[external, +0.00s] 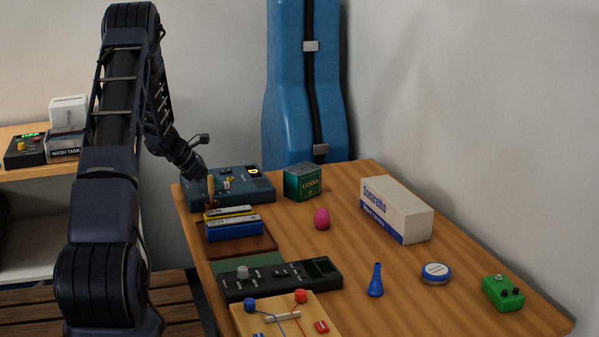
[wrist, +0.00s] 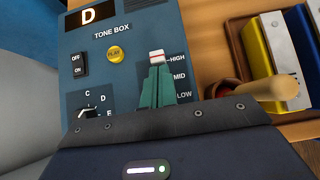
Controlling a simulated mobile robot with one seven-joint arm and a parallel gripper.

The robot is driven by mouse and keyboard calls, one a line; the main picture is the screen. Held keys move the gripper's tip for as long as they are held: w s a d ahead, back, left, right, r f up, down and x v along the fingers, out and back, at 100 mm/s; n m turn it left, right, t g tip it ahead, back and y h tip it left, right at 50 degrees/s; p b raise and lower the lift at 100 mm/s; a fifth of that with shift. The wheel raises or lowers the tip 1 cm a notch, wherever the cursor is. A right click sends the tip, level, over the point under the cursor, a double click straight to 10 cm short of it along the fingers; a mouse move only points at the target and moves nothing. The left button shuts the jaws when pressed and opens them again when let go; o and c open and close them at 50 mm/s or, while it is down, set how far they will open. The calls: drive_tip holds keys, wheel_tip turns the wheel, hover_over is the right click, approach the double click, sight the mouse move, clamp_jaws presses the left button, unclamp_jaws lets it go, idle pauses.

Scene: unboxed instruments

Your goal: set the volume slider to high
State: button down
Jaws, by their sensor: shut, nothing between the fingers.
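The tone box (wrist: 84,62) is a blue panel at the back left of the table, and it also shows in the external view (external: 256,190). Its slider has a white cap with a red line (wrist: 156,55), level with the HIGH mark; MID and LOW lie below it. My gripper (wrist: 157,72) has its green fingers together with nothing between them. The fingertips are just below the cap in the wrist view; I cannot tell whether they touch it. The fingers hide the slot below. In the external view my gripper (external: 203,173) is over the box.
A wooden handle (wrist: 265,92) stands close right of my gripper. Beside it a brown tray (external: 268,243) holds blue and yellow cases. On the box are an OFF/ON switch (wrist: 80,64), a yellow button (wrist: 115,55) and a dial (wrist: 87,115). A green tin (external: 303,184) stands right of the box.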

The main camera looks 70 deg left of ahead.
sight(206, 191)
drive_tip(key=s, duration=0.4)
drive_tip(key=shift+s+r, duration=0.15)
drive_tip(key=shift+r, duration=0.05)
drive_tip(key=v, duration=0.9)
drive_tip(key=shift+r, duration=0.15)
